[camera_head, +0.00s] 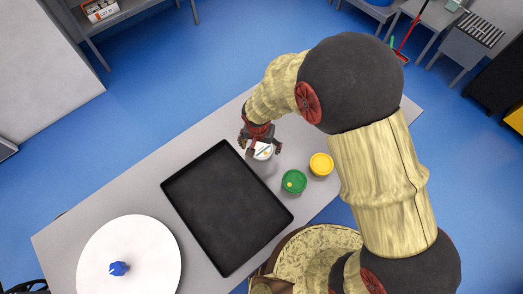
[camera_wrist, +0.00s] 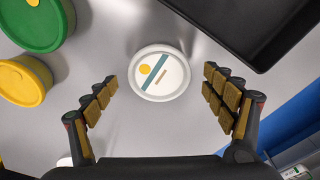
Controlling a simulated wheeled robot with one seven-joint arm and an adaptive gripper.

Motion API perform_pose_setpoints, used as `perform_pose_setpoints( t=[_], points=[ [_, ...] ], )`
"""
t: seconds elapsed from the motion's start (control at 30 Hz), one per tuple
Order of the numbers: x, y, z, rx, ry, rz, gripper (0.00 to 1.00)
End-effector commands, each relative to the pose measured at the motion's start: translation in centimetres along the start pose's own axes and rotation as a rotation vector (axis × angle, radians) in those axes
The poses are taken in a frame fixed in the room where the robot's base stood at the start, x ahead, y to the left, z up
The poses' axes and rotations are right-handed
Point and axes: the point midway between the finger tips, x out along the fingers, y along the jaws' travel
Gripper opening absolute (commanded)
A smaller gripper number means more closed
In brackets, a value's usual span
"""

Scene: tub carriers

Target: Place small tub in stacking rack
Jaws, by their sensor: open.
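A small white round tub (camera_wrist: 160,73) stands upright on the grey table. Its lid has a yellow dot, a teal stripe and a short brown stripe. In the wrist view it lies between and slightly beyond the fingertips of my gripper (camera_wrist: 163,90). My gripper is open, with one finger to each side and a gap to the tub. In the head view my gripper (camera_head: 260,138) is over the white tub (camera_head: 263,151) and partly hides it. I see no clear stacking rack; a shallow black tray (camera_head: 168,187) lies on the table beside the tub.
A green tub (camera_head: 294,181) and a yellow tub (camera_head: 321,164) stand near the white one, on the side away from the tray. A white disc (camera_head: 150,250) with a small blue object (camera_head: 118,268) is at the table's far left end. The tray looks empty.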

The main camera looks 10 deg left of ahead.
Motion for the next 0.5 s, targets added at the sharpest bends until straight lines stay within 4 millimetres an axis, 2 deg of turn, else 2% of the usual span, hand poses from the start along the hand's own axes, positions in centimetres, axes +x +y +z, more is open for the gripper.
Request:
perform_pose_setpoints(
  t=[0.1, 0.2, 0.43, 0.5],
  points=[
    [2.0, 0.2, -0.2, 0.0, -0.003, 0.003, 0.84],
    [3.1, 0.2, -0.2, 0.0, -0.003, 0.002, 0.84],
    [3.2, 0.1, -0.2, 0.0, -0.001, 0.0, 0.84],
    [3.2, 0.1, -0.2, 0.0, -0.001, 0.0, 0.81]
  ],
)
